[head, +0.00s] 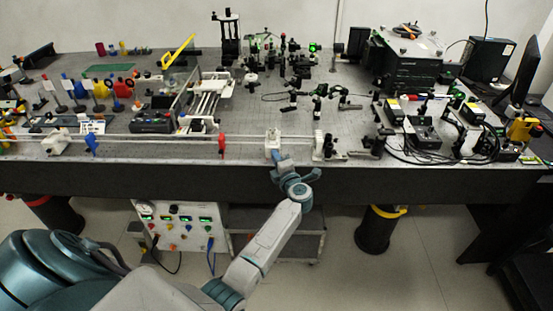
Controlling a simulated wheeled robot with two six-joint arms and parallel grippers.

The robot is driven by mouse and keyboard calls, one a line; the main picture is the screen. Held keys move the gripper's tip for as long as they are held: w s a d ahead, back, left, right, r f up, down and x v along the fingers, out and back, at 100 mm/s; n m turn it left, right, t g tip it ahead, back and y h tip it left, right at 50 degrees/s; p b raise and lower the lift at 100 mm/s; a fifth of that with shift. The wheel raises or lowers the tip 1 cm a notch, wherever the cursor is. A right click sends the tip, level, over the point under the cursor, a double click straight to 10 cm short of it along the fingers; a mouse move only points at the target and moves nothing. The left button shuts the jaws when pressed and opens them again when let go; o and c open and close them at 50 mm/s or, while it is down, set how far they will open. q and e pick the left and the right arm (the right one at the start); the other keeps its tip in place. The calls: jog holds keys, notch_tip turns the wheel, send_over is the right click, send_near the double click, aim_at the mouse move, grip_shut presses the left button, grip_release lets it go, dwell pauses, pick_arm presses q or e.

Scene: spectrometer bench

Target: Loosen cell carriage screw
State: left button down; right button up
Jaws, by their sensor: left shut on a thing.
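A long white rail (180,137) runs along the front of the bench. A white block, seemingly the cell carriage (272,138), sits on the rail near the middle. My left gripper (277,156) reaches up from below the bench edge to the front of this block. Its jaws are shut at the block's front face, where the carriage screw is covered by the gripper. The screw itself cannot be made out. My right gripper is not in view.
A red clip (222,146) and a blue clamp (92,145) stand on the rail to the left. A white and black mount (322,145) stands just right of the carriage. Several optics fill the bench behind. The bench's dark front edge (150,180) lies below the rail.

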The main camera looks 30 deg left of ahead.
pick_arm(q)
jog(key=shift+f, duration=0.1)
jog(key=c, duration=1.4)
grip_release()
jog(key=b+v, duration=0.3)
jog(key=v, duration=0.7)
jog(key=shift+s+d, duration=0.25)
jog(key=shift+d, duration=0.05)
